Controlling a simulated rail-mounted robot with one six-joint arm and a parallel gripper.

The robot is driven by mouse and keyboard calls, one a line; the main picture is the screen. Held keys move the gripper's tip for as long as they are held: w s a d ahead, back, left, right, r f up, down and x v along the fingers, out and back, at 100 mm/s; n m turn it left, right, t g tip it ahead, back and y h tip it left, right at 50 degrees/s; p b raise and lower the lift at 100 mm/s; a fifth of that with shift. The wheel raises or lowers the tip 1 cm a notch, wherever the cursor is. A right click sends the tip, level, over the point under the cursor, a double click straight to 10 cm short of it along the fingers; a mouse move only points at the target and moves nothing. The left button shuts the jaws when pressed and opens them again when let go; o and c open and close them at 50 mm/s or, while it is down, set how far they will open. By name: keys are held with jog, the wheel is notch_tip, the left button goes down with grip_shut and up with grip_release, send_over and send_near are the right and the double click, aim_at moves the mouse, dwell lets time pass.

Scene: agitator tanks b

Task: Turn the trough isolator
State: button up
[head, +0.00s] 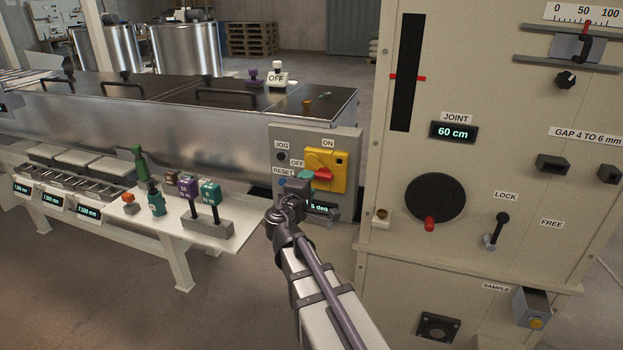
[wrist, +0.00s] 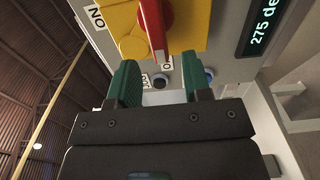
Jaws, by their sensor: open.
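The trough isolator is a red handle (head: 319,172) on a yellow plate (head: 340,160), on a grey panel with ON and OFF labels. In the wrist view the red handle (wrist: 155,22) is at the top, over the yellow plate (wrist: 195,25), and its white-marked end points down the picture, near a partly hidden label. My gripper (head: 305,176) is just in front of the isolator's lower left. In the wrist view my gripper (wrist: 160,82) is open, its green fingers apart with nothing between them. The handle's end is just beyond the fingertips, not clasped.
A display (wrist: 265,25) beside the isolator reads "275 de", cut off. JOG and RESET buttons are left on the grey panel (head: 351,140). A tall beige cabinet (head: 385,190) stands close right. A white bench (head: 235,240) with coloured handled items is left, below the trough (head: 170,135).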

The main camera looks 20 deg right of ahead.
jog(key=v, duration=0.6)
jog(key=shift+s+a, duration=0.25)
jog(key=shift+s, duration=0.05)
jog(key=s+d+f+m+g+y, duration=0.1)
jog(key=s+d+f+m+g, duration=0.1)
jog(key=s+f+m+g, duration=0.4)
jog(key=s+a+f+m+g+y, duration=0.3)
jog(key=s+a+f+g+y, duration=0.4)
jog(key=s+a+f+y, duration=0.4)
notch_tip(320, 180, up, 15)
jog(key=w+a+p, duration=0.1)
jog(key=p, duration=1.4)
jog(key=shift+a+r+y, duration=0.15)
jog(key=shift+r+y, duration=0.05)
jog(key=shift+y, duration=0.1)
